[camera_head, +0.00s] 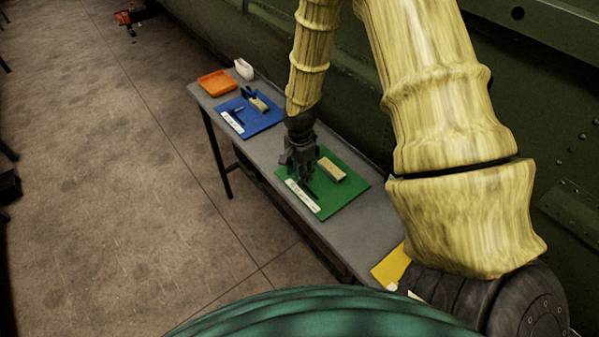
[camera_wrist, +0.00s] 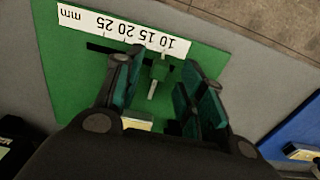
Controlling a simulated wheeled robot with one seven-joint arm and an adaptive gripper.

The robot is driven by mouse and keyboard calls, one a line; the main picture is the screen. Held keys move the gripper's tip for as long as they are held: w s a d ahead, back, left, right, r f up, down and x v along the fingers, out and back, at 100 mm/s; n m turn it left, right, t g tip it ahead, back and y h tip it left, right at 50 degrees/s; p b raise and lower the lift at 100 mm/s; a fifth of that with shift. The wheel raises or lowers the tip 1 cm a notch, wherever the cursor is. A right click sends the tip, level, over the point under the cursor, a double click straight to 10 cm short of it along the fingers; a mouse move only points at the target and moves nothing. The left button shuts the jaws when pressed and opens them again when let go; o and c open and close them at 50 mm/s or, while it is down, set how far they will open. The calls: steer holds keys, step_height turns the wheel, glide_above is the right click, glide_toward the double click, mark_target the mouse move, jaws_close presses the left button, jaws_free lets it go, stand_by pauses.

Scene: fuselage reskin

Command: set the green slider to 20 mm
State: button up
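The green slider (camera_wrist: 159,70) is a small block with a pale upright pin, over a dark slot in the green board (camera_wrist: 65,65). A white mm scale (camera_wrist: 115,27) runs beside the slot, its numbers upside down in the wrist view. The slider sits near the end of the scale away from "mm", by about the 10 mark; the exact reading is unclear. My gripper (camera_wrist: 165,80) is open, with one finger on each side of the slider and visible gaps. In the head view my gripper (camera_head: 303,172) is low over the green board (camera_head: 347,195) and hides the slider.
A pale block (camera_head: 331,170) lies on the green board, right of my gripper. A blue board (camera_head: 262,121) with its own block, an orange tray (camera_head: 216,83) and a white container (camera_head: 244,69) stand farther along the grey table (camera_head: 375,232). A yellow board (camera_head: 390,266) is nearer.

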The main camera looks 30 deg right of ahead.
steer(key=shift+f, duration=0.65)
steer(key=shift+c, duration=0.3)
jaws_close()
